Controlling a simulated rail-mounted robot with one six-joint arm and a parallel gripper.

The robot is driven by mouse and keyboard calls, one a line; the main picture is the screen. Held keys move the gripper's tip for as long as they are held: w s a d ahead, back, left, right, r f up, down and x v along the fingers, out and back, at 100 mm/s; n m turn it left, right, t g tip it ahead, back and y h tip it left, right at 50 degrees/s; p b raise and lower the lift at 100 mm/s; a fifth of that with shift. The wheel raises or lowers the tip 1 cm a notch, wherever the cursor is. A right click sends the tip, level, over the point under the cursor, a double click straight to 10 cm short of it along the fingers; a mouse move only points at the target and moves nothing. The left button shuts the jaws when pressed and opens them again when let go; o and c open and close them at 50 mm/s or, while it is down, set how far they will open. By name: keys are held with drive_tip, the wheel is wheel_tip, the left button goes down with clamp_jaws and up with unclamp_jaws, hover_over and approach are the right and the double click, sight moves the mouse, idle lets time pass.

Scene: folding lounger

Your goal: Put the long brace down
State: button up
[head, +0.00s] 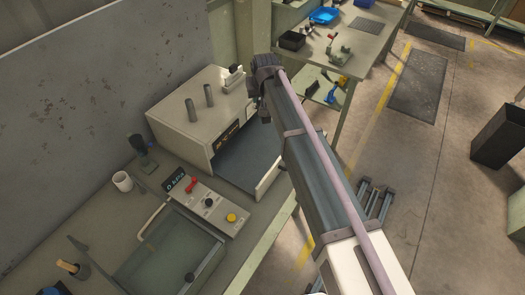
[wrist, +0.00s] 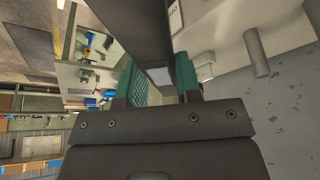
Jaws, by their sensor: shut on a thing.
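In the wrist view, my gripper (wrist: 163,88) is shut, with its green-padded fingers on either side of a long dark bar (wrist: 140,28). I take this bar to be the long brace. It runs away from the fingers, out through the top of the wrist view, and has a pale grey end face (wrist: 160,76) between the pads. Its far end is out of view. In the head view my arm reaches away over the bench edge, and it hides the gripper and the brace, so I cannot make them out there.
A control panel (head: 207,205), a white mug (head: 122,181) and a glass-topped tray (head: 165,255) are nearby. A second bench (head: 360,42) stands behind. Grey metal bars (head: 376,200) lie low beside my arm.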

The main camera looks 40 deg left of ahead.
sight(260, 150)
wheel_tip(260, 150, down, 28)
drive_tip(key=b, duration=2.6)
drive_tip(key=shift+r, duration=0.4)
drive_tip(key=shift+f, duration=0.3)
drive_tip(key=o, duration=1)
drive_tip(key=shift+r, duration=0.1)
